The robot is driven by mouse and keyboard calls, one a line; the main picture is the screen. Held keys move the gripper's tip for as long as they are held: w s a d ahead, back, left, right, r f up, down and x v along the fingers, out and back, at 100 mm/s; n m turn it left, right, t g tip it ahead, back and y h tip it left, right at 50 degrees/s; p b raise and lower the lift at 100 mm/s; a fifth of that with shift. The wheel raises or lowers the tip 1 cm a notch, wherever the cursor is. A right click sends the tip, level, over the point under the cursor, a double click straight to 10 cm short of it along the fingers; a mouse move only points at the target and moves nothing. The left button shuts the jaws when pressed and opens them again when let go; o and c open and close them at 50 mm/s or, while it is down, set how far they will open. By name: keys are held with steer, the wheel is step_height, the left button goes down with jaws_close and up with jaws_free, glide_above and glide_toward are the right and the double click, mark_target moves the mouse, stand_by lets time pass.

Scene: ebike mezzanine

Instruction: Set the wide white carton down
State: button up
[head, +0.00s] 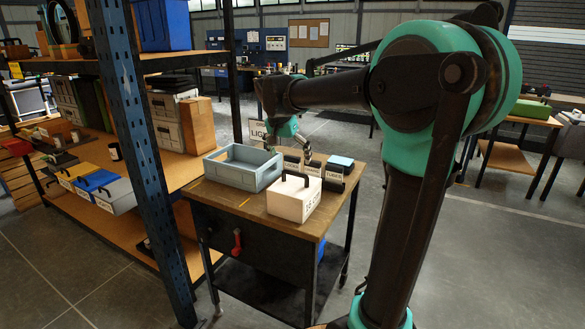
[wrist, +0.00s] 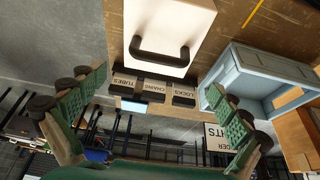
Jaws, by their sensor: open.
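The wide white carton (head: 292,203) rests upright on the wooden top of a workbench cart (head: 235,203), near its front right. It has a black handle on top and a printed label on its side. In the wrist view the carton (wrist: 170,18) shows at the top, with its black handle (wrist: 160,56) in front of the fingers. My gripper (head: 290,148) is open and empty, above the far side of the cart and apart from the carton. Both green fingers are spread wide in the wrist view (wrist: 158,84).
A grey-blue open crate (head: 243,168) stands left of the carton. Small black bins (head: 334,172) labelled tubes, chains and locks line the far right; the wrist view shows them too (wrist: 154,88). A blue rack post (head: 145,150) stands left. The cart's front left is clear.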

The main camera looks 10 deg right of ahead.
steer(key=s+d+f+n+y, duration=0.1)
steer(key=s+d+f+n, duration=0.2)
steer(key=s+f, duration=0.9)
steer(key=s+d+f+n+y, duration=0.1)
steer(key=s+d+f+n, duration=0.3)
steer(key=s+f, duration=0.8)
steer(key=shift+s+f+y, duration=0.25)
steer(key=shift+s+y, duration=0.15)
steer(key=shift+s, duration=0.65)
steer(key=shift+d, duration=0.1)
